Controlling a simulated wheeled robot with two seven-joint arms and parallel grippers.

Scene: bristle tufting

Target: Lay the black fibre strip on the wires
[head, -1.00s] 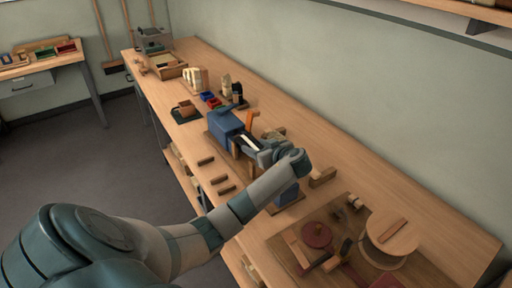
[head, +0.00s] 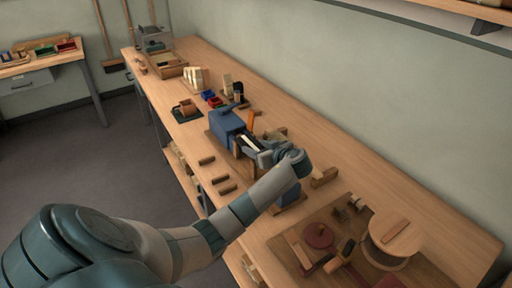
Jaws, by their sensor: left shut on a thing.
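My left gripper (head: 254,147) reaches in from the lower left and is at the blue machine (head: 226,126) on the bench. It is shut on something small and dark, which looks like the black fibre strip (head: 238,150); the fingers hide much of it. A pale, narrow piece shows beside the fingertips. The wires cannot be made out at this size, and I cannot tell whether the strip touches them. Several short dark brown strips or blocks (head: 221,179) lie apart on the front of the bench. My right gripper is not in view.
An orange-brown upright handle (head: 251,119) stands behind the machine. Red and blue bins (head: 213,101) and a small wooden box on a dark mat (head: 187,111) are farther left. A round wooden disc (head: 393,235) and a brown board (head: 288,253) lie at the right. The back strip of the bench is clear.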

